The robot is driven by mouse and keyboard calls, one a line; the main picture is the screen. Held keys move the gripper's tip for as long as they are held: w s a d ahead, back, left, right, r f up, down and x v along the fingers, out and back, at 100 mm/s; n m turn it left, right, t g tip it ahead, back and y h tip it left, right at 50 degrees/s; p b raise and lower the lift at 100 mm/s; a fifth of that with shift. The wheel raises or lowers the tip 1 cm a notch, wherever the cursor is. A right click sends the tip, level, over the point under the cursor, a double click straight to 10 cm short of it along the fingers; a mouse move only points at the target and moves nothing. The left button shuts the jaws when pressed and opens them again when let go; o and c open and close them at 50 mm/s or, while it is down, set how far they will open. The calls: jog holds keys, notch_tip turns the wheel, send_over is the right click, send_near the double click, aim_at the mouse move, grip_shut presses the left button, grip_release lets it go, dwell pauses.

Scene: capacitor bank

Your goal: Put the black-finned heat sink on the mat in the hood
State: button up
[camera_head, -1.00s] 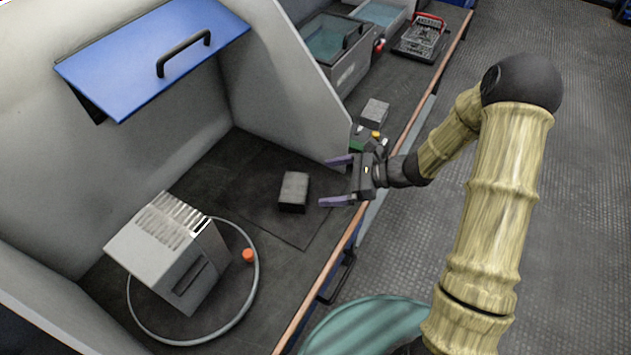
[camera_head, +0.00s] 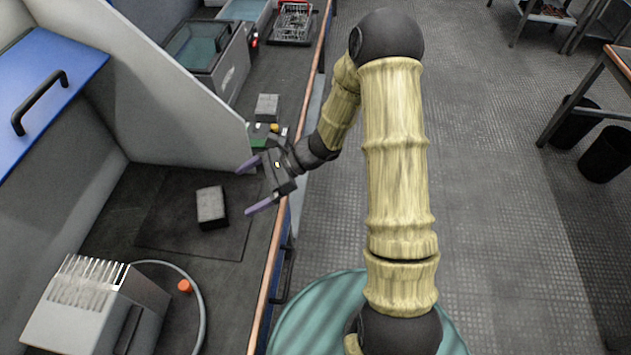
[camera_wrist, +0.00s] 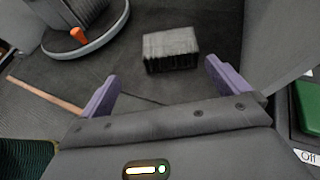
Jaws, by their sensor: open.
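The black-finned heat sink (camera_head: 211,206), a small block with a grey top and black sides, sits on the dark square mat (camera_head: 164,226) inside the hood. It also shows in the wrist view (camera_wrist: 170,48), ahead of my fingers. My gripper (camera_head: 254,188) is open and empty, at the hood's front opening to the right of the heat sink and apart from it. Its two purple fingers point toward the heat sink. In the wrist view my gripper (camera_wrist: 160,85) has its fingers wide apart with nothing between them.
A grey finned unit with a cable ring (camera_head: 200,310) and orange plug (camera_head: 185,286) stands in the hood's near part. The hood's side wall (camera_head: 170,100) rises beyond the mat. A grey block (camera_head: 267,106) and a green-based device (camera_head: 262,133) lie outside it. The raised blue sash (camera_head: 50,80) overhangs.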

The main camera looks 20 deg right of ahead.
jog(key=s+d+r+n+t+h, duration=0.1)
jog(key=s+d+r+n+h, duration=0.3)
jog(key=d+n, duration=0.4)
jog(key=s+d+r+n+t+h, duration=0.2)
jog(key=s+d+r+n+h, duration=0.3)
jog(key=s+d+n+h, duration=0.2)
jog(key=shift+s+d+n+h, duration=0.15)
jog(key=shift+d+n+h, duration=0.75)
jog(key=shift+d+n, duration=0.1)
jog(key=shift+r, duration=0.1)
